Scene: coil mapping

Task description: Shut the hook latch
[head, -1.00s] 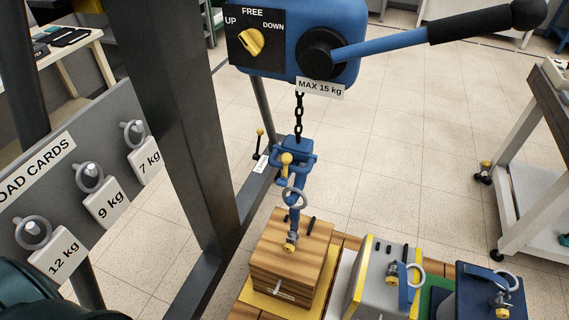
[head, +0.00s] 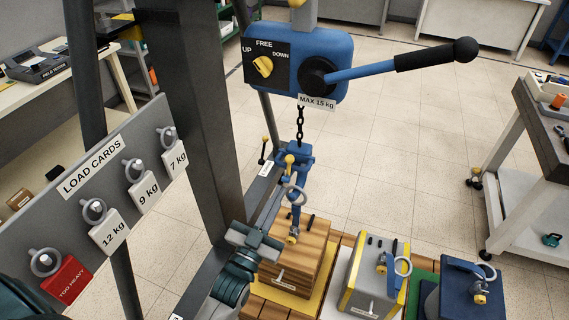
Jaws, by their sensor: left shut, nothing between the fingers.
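The blue hook block (head: 294,155) hangs on a black chain (head: 300,125) under the blue hoist box. A yellow knob (head: 290,160) sits on its front. Below it, the blue hook (head: 296,215) and a grey ring (head: 295,194) hang just above the wooden box (head: 303,262). I cannot tell whether the latch is open or shut. My left gripper (head: 262,240) is shut and empty. It appears beside the wooden box's left edge, below and left of the hook, apart from the knob. My right gripper is not in view.
The hoist box (head: 310,68) has a lever (head: 400,62) reaching right. A grey post (head: 190,110) and the load card board (head: 120,150) stand left. A grey box (head: 372,280) and a dark blue weight (head: 465,292) stand right of the wooden box.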

